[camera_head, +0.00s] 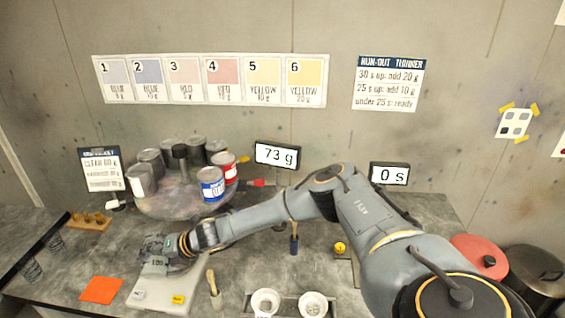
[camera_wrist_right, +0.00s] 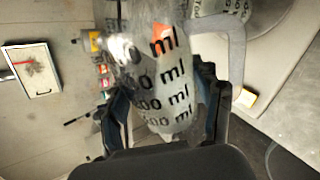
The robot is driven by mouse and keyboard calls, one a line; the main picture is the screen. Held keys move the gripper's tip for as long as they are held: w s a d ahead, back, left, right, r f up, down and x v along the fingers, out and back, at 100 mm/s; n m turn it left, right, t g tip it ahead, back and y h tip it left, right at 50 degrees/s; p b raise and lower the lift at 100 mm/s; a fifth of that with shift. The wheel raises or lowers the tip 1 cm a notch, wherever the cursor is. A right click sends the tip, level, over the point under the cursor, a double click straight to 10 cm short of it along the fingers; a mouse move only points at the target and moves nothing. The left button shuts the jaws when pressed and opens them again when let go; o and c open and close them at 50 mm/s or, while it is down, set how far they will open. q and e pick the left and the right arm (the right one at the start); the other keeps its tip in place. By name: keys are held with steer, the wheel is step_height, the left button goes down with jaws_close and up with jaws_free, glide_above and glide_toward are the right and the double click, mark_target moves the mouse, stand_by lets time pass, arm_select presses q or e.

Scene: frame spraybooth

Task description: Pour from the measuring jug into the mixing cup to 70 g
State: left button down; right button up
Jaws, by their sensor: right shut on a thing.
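My right gripper (camera_head: 178,252) reaches in over the white scale (camera_head: 150,298) at the front left of the bench. In the right wrist view it is shut on the clear measuring jug (camera_wrist_right: 155,75), whose black ml marks face the camera. The jug is tilted in that view, with a pale handle (camera_wrist_right: 237,55) at its right. Another clear vessel with dark marks (camera_wrist_right: 225,8), possibly the mixing cup, shows partly behind the jug. The gripper hides much of this in the head view. The scale display (camera_head: 277,155) reads 73 g. My left gripper is out of view.
A round carousel of paint cans (camera_head: 185,201) stands behind my right arm. An orange cloth (camera_head: 101,290) lies left of the scale. A brush in a small holder (camera_head: 214,290) stands right of it, and two white bowls (camera_head: 265,303) sit at the front. A timer (camera_head: 389,175) reads 0 s.

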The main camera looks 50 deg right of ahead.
stand_by(0.3)
steer(key=shift+f+t+b, duration=0.3)
steer(key=shift+b, duration=0.5)
steer(key=b, duration=0.2)
steer(key=n+t+h+b, duration=0.1)
steer(key=b, duration=0.1)
steer(key=shift+f+n, duration=0.25)
steer(key=shift+n, duration=0.05)
steer(key=shift+r+t, duration=0.1)
steer(key=shift+t, duration=0.2)
